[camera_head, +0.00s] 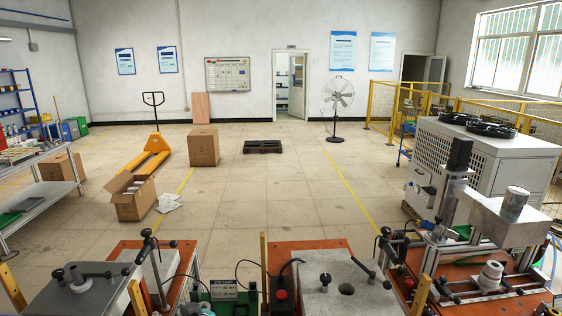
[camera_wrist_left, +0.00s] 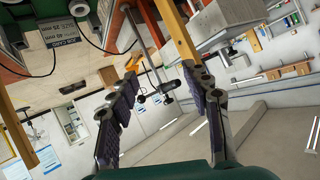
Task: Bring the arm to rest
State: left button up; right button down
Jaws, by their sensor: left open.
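My left gripper (camera_wrist_left: 160,80) shows in the left wrist view, with its two dark jointed fingers spread well apart. It is open, and I see nothing held between the fingers. The picture in that view is turned over, with the workbench gear at the top. A yellow post (camera_wrist_left: 175,30) runs down close to the right-hand fingertip; I cannot tell whether they touch. A black clamp handle (camera_wrist_left: 158,92) shows in the gap between the fingers, apparently beyond them. Neither gripper shows in the head view, and my right gripper is in no view.
Orange-topped fixtures stand along the front: a grey block (camera_head: 82,287) at left, a plate with a hole (camera_head: 335,283) in the middle and a press-like machine (camera_head: 490,262) at right. A small display box (camera_head: 222,290) stands between. The floor beyond is open, with cardboard boxes (camera_head: 203,147).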

pick_arm(q)
jog(key=s+d+f+m+h+b, duration=0.1)
jog(key=s+d+f+m+h, duration=0.1)
jog(key=s, duration=0.3)
jog(key=s+d+f+m+g+h+b, duration=0.1)
jog(key=s+d+f+m+h, duration=0.1)
jog(key=s+d+f+h, duration=0.1)
jog(key=s+d+f+m+h+b, duration=0.1)
jog(key=s+d+f+m+h, duration=0.1)
jog(key=s, duration=0.5)
notch_tip(320, 180, down, 3)
jog(key=shift+s+d+r+h, duration=0.2)
jog(key=shift+s+d+h, duration=0.15)
jog(key=shift+d+h, duration=0.6)
